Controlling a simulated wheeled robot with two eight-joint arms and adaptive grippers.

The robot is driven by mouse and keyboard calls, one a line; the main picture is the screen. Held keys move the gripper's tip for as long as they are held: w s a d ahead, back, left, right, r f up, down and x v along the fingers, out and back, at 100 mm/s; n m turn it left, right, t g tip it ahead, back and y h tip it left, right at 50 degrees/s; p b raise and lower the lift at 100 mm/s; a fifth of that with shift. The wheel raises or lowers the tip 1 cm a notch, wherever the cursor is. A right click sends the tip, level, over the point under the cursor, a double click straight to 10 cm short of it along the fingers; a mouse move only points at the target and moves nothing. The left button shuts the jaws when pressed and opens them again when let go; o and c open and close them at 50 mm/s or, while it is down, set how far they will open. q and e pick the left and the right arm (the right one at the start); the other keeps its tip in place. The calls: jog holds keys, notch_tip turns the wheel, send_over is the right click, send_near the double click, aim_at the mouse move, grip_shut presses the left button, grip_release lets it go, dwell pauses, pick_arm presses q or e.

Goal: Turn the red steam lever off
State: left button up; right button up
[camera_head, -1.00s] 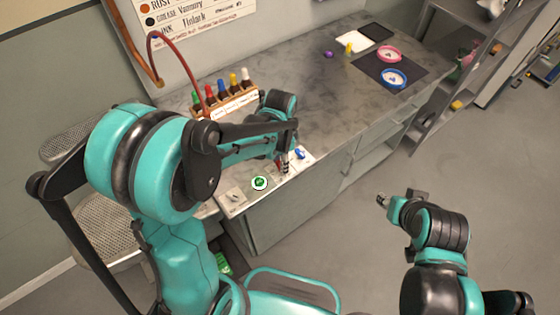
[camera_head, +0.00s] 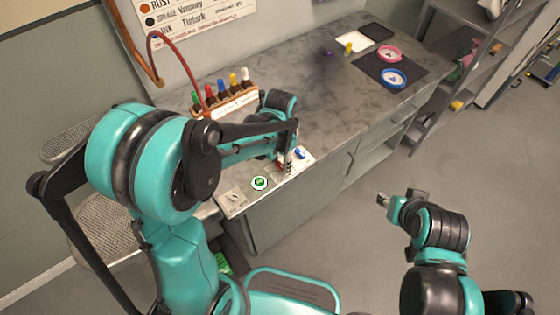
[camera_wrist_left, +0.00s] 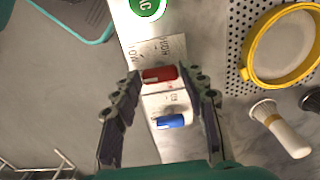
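The red steam lever (camera_wrist_left: 160,74) lies on a pale control panel (camera_wrist_left: 165,50), crosswise in the left wrist view. My left gripper (camera_wrist_left: 167,80) is open, one finger on each side of the red lever; the left fingertip is very close to the lever's left end, and I cannot tell whether it touches. In the head view my left gripper (camera_head: 284,164) is low over the panel at the counter's front edge and mostly hides the red lever. My right gripper (camera_head: 383,199) is over the floor, away from the counter; its fingers are too small to read.
A blue lever (camera_wrist_left: 171,121) sits close beside the red one, between the fingers. A round green button (camera_head: 260,183) is on the panel's other side. A rack of coloured bottles (camera_head: 228,101) stands behind. The counter (camera_head: 320,95) is clear in the middle.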

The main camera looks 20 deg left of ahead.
aim_at(280, 165)
pick_arm(q)
jog(key=shift+o, duration=0.7)
notch_tip(280, 165, up, 12)
dwell(0.4)
jog(key=s+a+n+t, duration=0.4)
jog(key=s+n+t, duration=0.3)
jog(key=s, duration=0.4)
jog(key=shift+a, duration=0.2)
